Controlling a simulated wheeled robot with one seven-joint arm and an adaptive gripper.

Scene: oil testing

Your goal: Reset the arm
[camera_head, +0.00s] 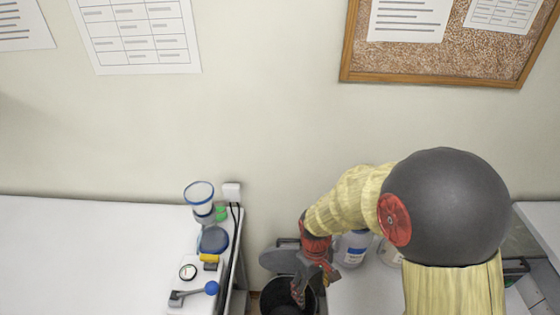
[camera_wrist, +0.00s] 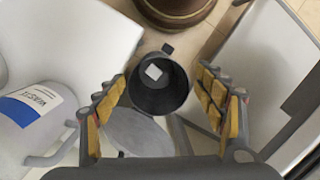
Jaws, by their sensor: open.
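My gripper (camera_wrist: 165,108) is open in the wrist view, its two yellow-padded fingers spread left and right with nothing between them. It points down over a black bin (camera_wrist: 160,99) with a pale square piece at its bottom. In the head view my gripper (camera_head: 312,285) hangs at the bottom centre, over the dark bin (camera_head: 276,298). My arm reaches in from the right, sleeved in yellow with a large dark joint, and hides part of the right-hand table.
A bottle labelled waste (camera_wrist: 30,110) stands left in the wrist view. In the head view, a white table (camera_head: 90,255) holds a funnel-topped device (camera_head: 200,197) and a blue-knobbed lever (camera_head: 211,288). A corkboard (camera_head: 445,62) hangs above.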

